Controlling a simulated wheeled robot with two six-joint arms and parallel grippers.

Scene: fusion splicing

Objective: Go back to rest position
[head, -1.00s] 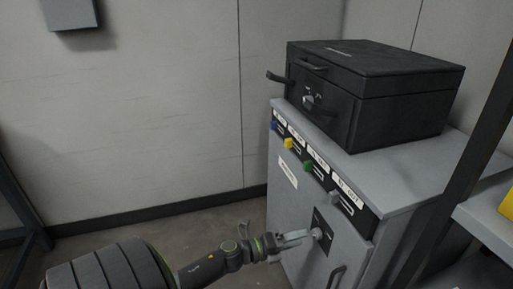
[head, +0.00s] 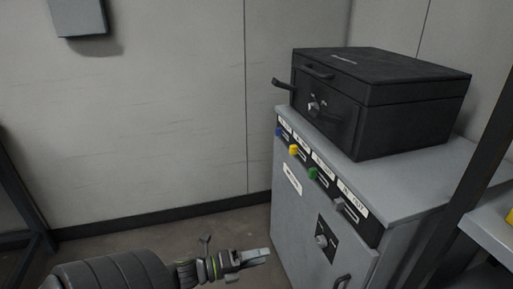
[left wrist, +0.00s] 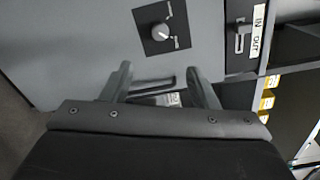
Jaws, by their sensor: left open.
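My left gripper (head: 256,257) is in front of the grey cabinet (head: 300,228) in the head view, at its lower left, apart from it. In the left wrist view its two fingers (left wrist: 160,84) are spread with nothing between them. The rotary knob (head: 321,241) on its dark plate is on the cabinet's front; it also shows in the left wrist view (left wrist: 160,32), beyond the fingers and not touched. My right gripper is not in view.
A black case (head: 385,98) sits on the cabinet. Blue, yellow (head: 293,150) and green (head: 313,173) knobs line its upper front edge. A dark post and shelf (head: 490,225) stand at the right. Floor (head: 200,235) is bare by the wall.

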